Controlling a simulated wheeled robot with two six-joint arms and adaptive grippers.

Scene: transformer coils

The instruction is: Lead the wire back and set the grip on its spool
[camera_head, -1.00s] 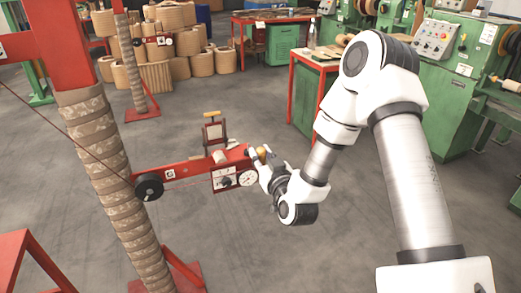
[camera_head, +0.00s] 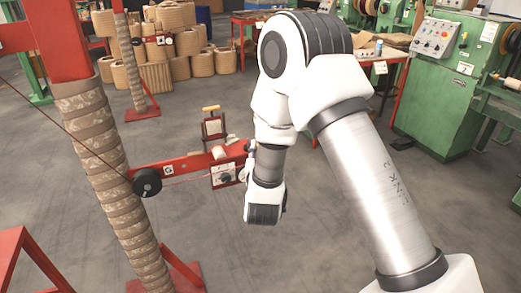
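A thin brown wire (camera_head: 62,124) runs down from the upper left to a black pulley wheel (camera_head: 147,182) on a red tensioner bar (camera_head: 185,167). From the pulley it continues rightward along the bar. A small upright frame with a yellow top bar and a pale spool (camera_head: 214,127) stands on the bar. My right arm comes in from the right, with its wrist (camera_head: 265,200) at the bar's right end. My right gripper is mostly hidden behind the wrist, so its fingers and any hold cannot be made out. My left gripper is out of view.
A white gauge box (camera_head: 223,174) sits on the bar. Green machines (camera_head: 440,90) stand at the right, a red-legged table (camera_head: 395,80) behind my arm. The floor below the bar is clear.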

